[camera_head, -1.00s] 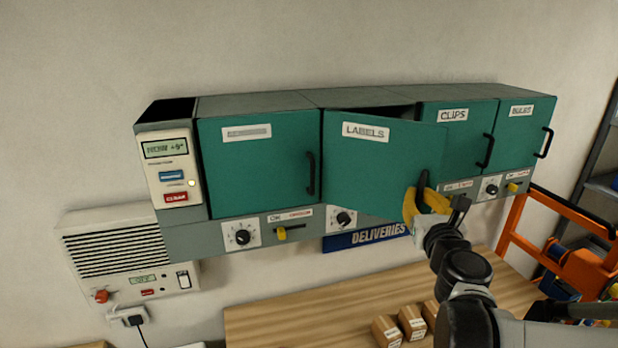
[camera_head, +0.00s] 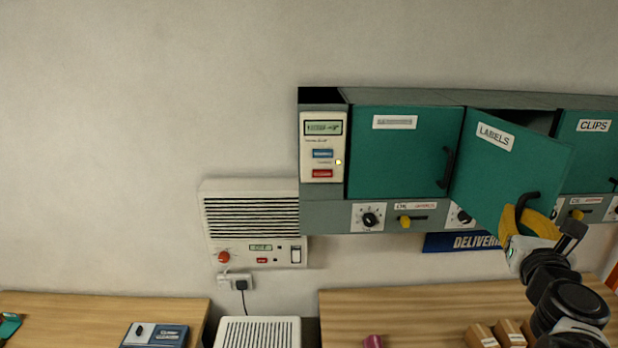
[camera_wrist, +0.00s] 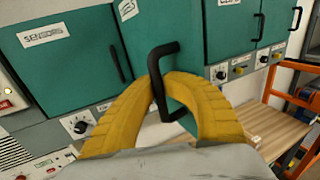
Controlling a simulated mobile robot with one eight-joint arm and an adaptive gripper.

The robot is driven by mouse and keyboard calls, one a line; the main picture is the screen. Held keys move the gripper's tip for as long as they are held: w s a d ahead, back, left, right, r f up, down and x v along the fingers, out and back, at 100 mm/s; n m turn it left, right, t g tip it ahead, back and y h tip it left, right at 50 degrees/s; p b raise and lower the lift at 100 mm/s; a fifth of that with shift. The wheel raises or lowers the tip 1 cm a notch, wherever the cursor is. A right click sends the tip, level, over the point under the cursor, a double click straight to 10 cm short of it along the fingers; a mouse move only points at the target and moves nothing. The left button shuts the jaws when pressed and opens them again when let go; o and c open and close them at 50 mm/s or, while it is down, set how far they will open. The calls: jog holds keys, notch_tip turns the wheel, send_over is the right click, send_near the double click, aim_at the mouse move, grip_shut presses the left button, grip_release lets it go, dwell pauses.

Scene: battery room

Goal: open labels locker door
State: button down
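The green LABELS locker door (camera_head: 508,165) is swung part-way out from the cabinet, with a dark gap along its top. It also shows in the wrist view (camera_wrist: 150,45), with its label at the upper edge. Its black bar handle (camera_wrist: 160,75) sits near the free edge. My gripper (camera_head: 527,215) has yellow fingers, which close around the handle from both sides in the wrist view (camera_wrist: 161,88). The inside of the locker is mostly hidden behind the door.
A shut green door (camera_head: 402,150) is on the left, and the CLIPS door (camera_head: 592,155) is on the right. Knobs and yellow sliders line the strip below. A wooden table (camera_head: 400,305) with small boxes (camera_head: 481,336) stands underneath.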

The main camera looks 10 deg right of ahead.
dwell(0.4)
jog(key=c, duration=1.7)
grip_release()
jog(key=shift+s, duration=0.1)
jog(key=shift+o, duration=1.2)
jog(key=shift+s, duration=0.15)
jog(key=v, duration=1.2)
jog(key=shift+a, duration=0.1)
